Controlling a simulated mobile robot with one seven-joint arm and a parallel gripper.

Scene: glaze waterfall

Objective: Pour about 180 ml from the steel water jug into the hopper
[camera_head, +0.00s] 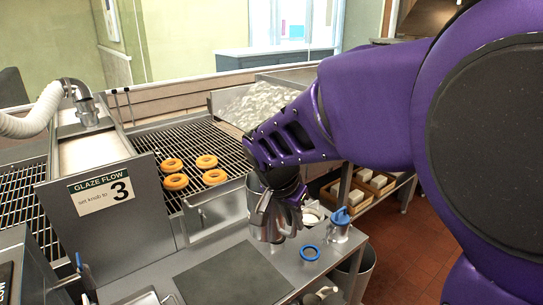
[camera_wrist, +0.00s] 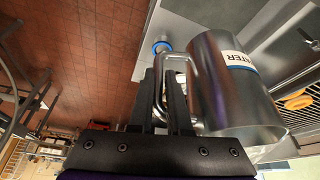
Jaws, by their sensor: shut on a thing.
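The steel water jug (camera_head: 262,217) hangs in my gripper (camera_head: 287,196) above the front of the steel counter and looks roughly upright. In the wrist view the jug (camera_wrist: 232,95) shows part of a white label reading "TER" with a blue stripe. The fingers of my gripper (camera_wrist: 166,88) are shut on its handle (camera_wrist: 178,62), beside the body. The water inside is hidden. No part is labelled as the hopper; a steel trough (camera_head: 95,155) behind the "GLAZE FLOW 3" panel, under a spout, may be it, but I cannot tell.
Several orange-brown donuts (camera_head: 207,161) lie on a wire rack behind the jug. A white hose (camera_head: 35,118) leads to the steel spout (camera_head: 86,110) at left. A small blue-topped vessel (camera_head: 340,221) and a blue ring (camera_head: 310,253) stand right of a dark mat (camera_head: 228,277).

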